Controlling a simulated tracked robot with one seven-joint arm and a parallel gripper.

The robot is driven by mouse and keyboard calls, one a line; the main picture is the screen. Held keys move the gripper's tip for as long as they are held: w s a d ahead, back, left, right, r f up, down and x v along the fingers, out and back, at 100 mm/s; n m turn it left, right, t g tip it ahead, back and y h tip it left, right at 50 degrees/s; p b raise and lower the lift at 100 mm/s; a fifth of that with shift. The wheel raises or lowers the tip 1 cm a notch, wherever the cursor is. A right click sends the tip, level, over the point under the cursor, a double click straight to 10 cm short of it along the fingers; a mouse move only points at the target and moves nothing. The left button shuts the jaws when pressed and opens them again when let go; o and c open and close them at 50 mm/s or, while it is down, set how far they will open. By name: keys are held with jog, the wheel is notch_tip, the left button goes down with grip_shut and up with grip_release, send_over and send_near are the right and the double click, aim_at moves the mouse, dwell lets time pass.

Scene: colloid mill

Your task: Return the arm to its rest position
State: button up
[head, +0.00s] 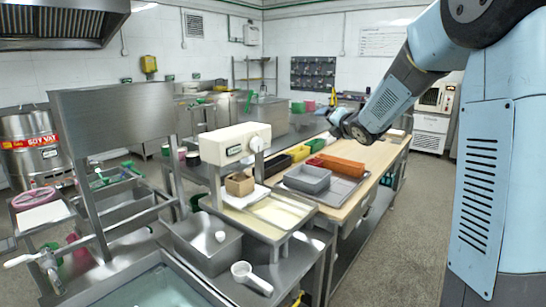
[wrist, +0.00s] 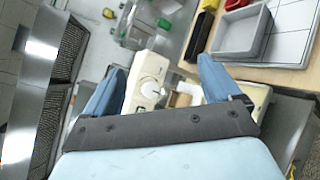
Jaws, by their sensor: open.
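My arm reaches in from the right of the head view, with its blue links bent over the wooden bench. My gripper (head: 345,122) is at its end, raised above the far part of the bench. In the wrist view the two blue fingers of my gripper (wrist: 160,78) are spread wide apart with nothing held between them. The cream colloid mill (head: 234,143) stands on a metal stand left of the gripper. In the wrist view the mill (wrist: 150,82) shows between and beyond the fingers, apart from them.
The wooden bench (head: 372,152) holds a grey bin (head: 307,179), an orange tray (head: 342,165) and a yellow bin (head: 300,153). A steel sink (head: 155,290) is at the front. A soy vat (head: 32,145) stands far left. Open floor (head: 412,225) lies right of the bench.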

jog(key=s+d+r+m+g+h, duration=0.1)
jog(key=s+d+m+g+h, duration=0.2)
jog(key=s+m, duration=0.6)
jog(key=s+d+r+m+g+h, duration=0.15)
jog(key=s+d+m, duration=0.25)
jog(key=s+m, duration=0.45)
jog(key=s+a+f+m+g, duration=0.1)
jog(key=s+m, duration=0.5)
jog(key=s, duration=0.7)
jog(key=s+a+f+m+g, duration=0.1)
jog(key=s+f+m+g, duration=0.3)
jog(key=s, duration=1)
notch_tip(320, 180, down, 2)
jog(key=shift+s+a+f+m, duration=0.2)
jog(key=shift+s+a+m, duration=0.05)
jog(key=shift+m, duration=0.9)
